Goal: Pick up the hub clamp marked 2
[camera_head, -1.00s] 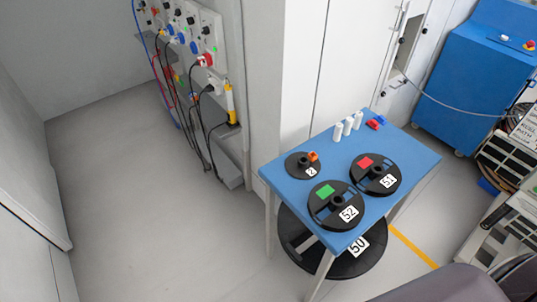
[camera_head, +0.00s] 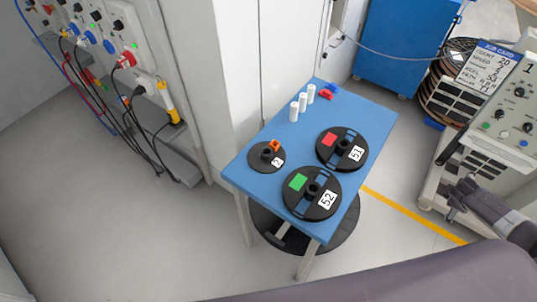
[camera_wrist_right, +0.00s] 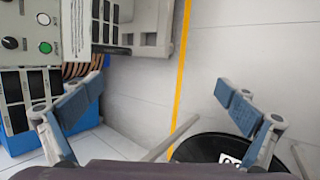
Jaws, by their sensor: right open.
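The hub clamp marked 2 (camera_head: 266,157) is a small black disc with a raised black hub, an orange piece at its edge and a white label reading 2. It lies flat on the left part of the blue table (camera_head: 240,178) in the head view. My right gripper (camera_head: 451,207) is at the right of the head view, well apart from the clamp and beyond the table's right edge. In the right wrist view my right gripper (camera_wrist_right: 158,87) is open and empty, with floor between its fingers. The clamp is not in the wrist view. My left gripper is not in view.
Reel 51 (camera_head: 342,148) and reel 52 (camera_head: 312,194) lie close to the clamp on the table. Several white cylinders (camera_head: 303,103) stand behind it. A larger black reel (camera_head: 345,232) sits below the tabletop. A control cabinet (camera_head: 500,130) stands at the right, near my right gripper.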

